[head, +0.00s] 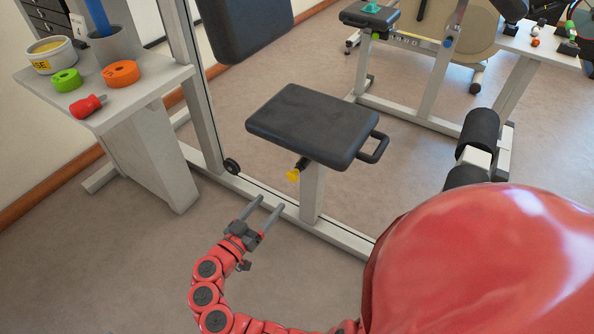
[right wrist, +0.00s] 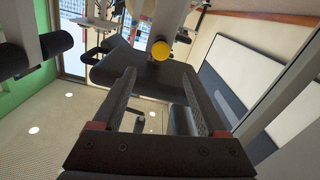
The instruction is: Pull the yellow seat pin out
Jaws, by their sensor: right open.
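The yellow seat pin (head: 293,175) sticks out on a black collar from the post under the black padded seat (head: 312,124). Its round yellow head (right wrist: 161,50) also shows in the right wrist view, beyond my fingertips and sideways between the two fingers. My right gripper (head: 271,202) is open and empty, with its two parallel fingers pointing up toward the pin, apart from it. In the right wrist view the open fingers (right wrist: 160,72) have nothing between them. My left gripper is not in view.
The machine's upright (head: 196,90) and floor rail (head: 270,205) stand close to the pin. Black rollers (head: 478,135) are at right.

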